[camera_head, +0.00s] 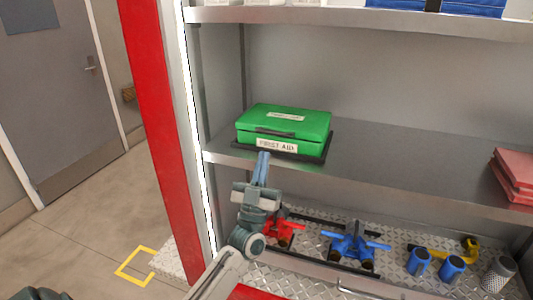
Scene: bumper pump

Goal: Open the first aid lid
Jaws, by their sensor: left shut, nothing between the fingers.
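The green first aid box (262,132) sits on a dark tray at the left end of the middle metal shelf. Its green lid (300,120) is down, with a dark handle on the front and a white "FIRST AID" label (277,145) below it. My left gripper (263,157) points up at the shelf's front edge, just in front of and below the label. Its fingers are together with nothing between them. I cannot tell whether the fingertips touch the box. My right gripper does not show.
Red boxes (515,175) lie at the shelf's right end. Below stand a red valve (284,230), a blue valve (350,243) and blue cylinders (419,262) on diamond plate. The upper shelf (350,22) overhangs the box.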

